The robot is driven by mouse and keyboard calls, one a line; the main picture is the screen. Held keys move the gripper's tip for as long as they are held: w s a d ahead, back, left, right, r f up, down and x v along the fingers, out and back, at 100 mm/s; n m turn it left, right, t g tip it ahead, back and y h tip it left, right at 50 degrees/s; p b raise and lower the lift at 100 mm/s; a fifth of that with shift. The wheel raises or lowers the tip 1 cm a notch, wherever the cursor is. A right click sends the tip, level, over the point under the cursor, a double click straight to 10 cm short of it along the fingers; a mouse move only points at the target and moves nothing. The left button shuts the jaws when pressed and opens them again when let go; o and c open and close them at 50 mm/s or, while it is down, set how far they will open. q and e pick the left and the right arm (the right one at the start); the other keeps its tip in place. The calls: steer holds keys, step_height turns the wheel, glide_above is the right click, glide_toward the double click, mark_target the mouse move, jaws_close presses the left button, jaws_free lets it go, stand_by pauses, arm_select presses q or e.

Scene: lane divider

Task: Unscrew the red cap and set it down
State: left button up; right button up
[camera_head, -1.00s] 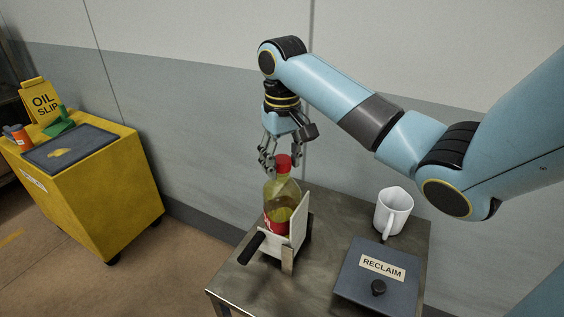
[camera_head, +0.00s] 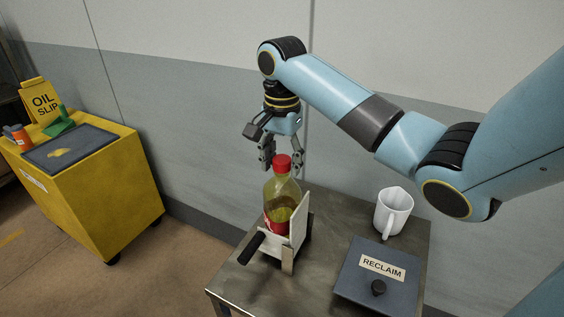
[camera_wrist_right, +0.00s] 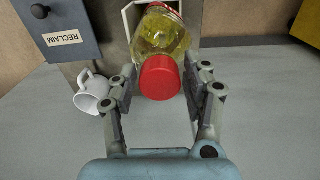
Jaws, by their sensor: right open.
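The red cap (camera_head: 282,163) sits on top of a clear bottle (camera_head: 281,197) of yellowish liquid with a red label. The bottle stands upright in a white holder (camera_head: 299,225) with a black handle on the metal table. My right gripper (camera_head: 281,166) is open around the cap from above. In the right wrist view the cap (camera_wrist_right: 160,77) lies between the two spread fingers (camera_wrist_right: 160,88), with a gap on each side. I cannot see my left gripper.
A white mug (camera_head: 393,212) and a grey box labelled RECLAIM (camera_head: 371,281) with a black knob stand at the table's right. The wall is close behind the table.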

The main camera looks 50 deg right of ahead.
steer(key=c, duration=0.9)
steer(key=n, duration=1.1)
steer(key=shift+n, duration=0.3)
steer(key=shift+r, duration=2.3)
